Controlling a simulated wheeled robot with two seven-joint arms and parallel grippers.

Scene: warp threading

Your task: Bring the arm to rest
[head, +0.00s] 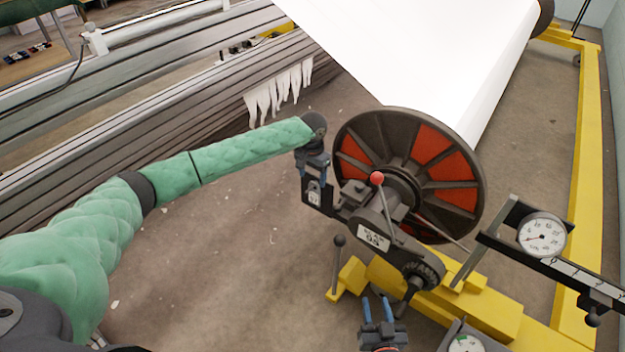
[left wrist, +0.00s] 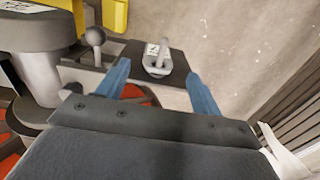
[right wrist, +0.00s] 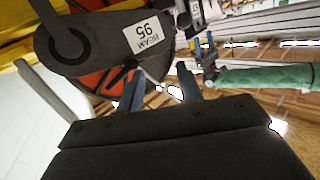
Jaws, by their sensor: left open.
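My left gripper (head: 314,182) is at the end of the green-sleeved arm, open, just left of the beam's hub. In the left wrist view its blue fingers (left wrist: 158,85) stand apart, with a dark plate (left wrist: 178,66) bearing a grey metal fitting (left wrist: 157,70) showing between and beyond them; I cannot tell if they touch it. My right gripper (head: 377,308) is low in the head view, below the hub arm, its fingers apart. In the right wrist view its fingers (right wrist: 160,88) are also apart, with nothing held between them.
The beam's black and red flange (head: 450,195) carries a white sheet (head: 430,50). A hub arm labelled 95 (head: 376,238), a red-knobbed lever (head: 377,178) and a dial gauge (head: 542,235) are close by. A yellow frame (head: 583,150) stands right. Bare floor (head: 230,240) lies left.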

